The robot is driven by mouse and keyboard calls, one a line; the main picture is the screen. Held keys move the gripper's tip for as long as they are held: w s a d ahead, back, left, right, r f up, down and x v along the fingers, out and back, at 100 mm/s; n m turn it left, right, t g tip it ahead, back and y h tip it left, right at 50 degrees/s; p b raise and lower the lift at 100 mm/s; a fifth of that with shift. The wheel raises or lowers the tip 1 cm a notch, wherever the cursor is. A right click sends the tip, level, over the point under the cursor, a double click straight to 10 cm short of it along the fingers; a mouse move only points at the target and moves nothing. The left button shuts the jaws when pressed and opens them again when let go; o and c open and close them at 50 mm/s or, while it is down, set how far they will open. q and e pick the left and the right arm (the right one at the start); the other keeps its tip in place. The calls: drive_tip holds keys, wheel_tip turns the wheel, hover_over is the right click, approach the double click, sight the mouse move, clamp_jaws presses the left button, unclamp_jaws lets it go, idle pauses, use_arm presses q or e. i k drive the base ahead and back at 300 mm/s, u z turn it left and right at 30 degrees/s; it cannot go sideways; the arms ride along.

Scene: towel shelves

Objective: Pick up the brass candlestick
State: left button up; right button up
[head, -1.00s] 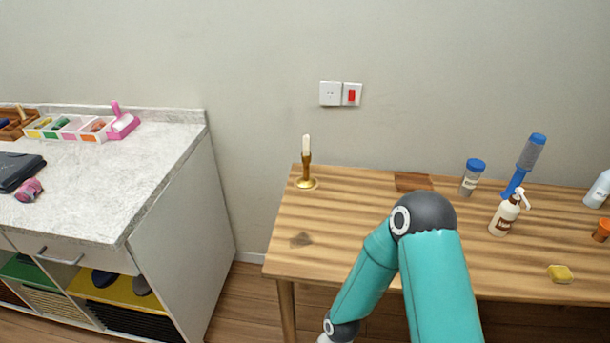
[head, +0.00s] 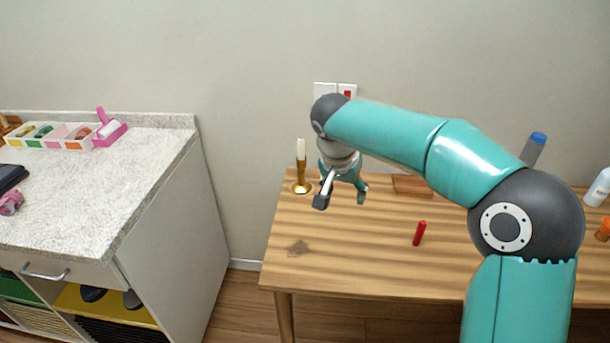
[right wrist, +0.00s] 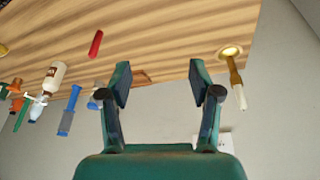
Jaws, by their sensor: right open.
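The brass candlestick (head: 301,178) with a white candle stands upright at the back left of the wooden table. My right gripper (head: 341,200) is open and empty above the table, just right of the candlestick and apart from it. In the right wrist view the candlestick (right wrist: 233,68) shows upside down, to the right of the open fingers (right wrist: 159,85). My left gripper is in neither view.
A red stick-like object (head: 420,233) lies on the wooden table (head: 340,265). A brown flat piece (head: 411,186) lies behind it. A white bottle (head: 598,188) and an orange item (head: 603,229) are at the right. A white counter (head: 90,190) stands left, past a gap.

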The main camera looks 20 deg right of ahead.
sight(301, 186)
drive_tip(key=i, duration=0.85)
drive_tip(key=u, duration=0.05)
